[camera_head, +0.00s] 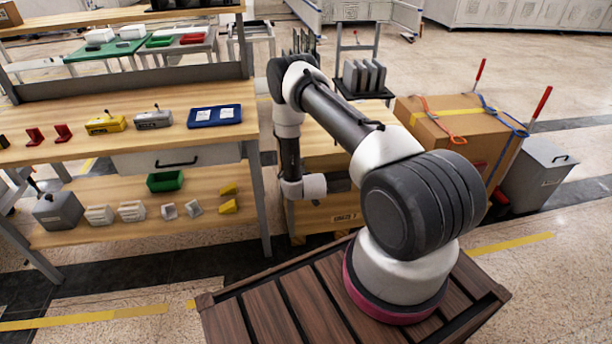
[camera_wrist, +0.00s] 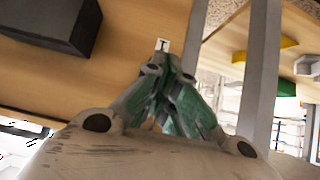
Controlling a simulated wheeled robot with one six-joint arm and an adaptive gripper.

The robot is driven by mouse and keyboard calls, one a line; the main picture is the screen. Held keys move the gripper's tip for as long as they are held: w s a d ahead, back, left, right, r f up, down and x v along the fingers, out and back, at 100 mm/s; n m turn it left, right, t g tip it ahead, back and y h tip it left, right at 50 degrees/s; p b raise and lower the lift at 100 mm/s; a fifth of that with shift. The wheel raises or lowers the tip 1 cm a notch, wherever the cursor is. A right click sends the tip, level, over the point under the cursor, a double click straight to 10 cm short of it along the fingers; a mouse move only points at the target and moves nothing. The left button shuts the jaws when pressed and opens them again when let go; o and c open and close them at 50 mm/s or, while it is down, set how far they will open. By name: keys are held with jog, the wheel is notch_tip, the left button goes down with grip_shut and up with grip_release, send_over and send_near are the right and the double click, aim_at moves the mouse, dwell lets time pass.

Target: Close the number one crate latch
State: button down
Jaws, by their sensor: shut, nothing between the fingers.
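A wooden crate (camera_head: 330,218) with dark lettering on its front stands behind my arm in the head view. Much of it is hidden by my arm. In the wrist view my gripper (camera_wrist: 165,68) is shut and empty, pointing at a pale wooden surface (camera_wrist: 130,32). A small white tag with a dark mark (camera_wrist: 162,45) shows just beyond the fingertips. I cannot tell whether the fingertips touch it. A dark block (camera_wrist: 55,22) stands on the wood to the left. I cannot make out the latch or its position.
A wooden workbench (camera_head: 60,150) with several parts on it stands at left, with a drawer and lower shelf. A strapped cardboard box (camera_head: 455,130) and a grey bin (camera_head: 540,175) stand at right. A grey post (camera_wrist: 262,80) runs close right of my gripper.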

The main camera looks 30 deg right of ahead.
jog(key=shift+w+d+f+t+h, duration=0.15)
jog(key=shift+w+f+t+h, duration=0.25)
jog(key=shift+f+t, duration=0.55)
jog(key=shift+w+r, duration=0.1)
jog(key=shift+r, duration=0.15)
jog(key=shift+r, duration=0.7)
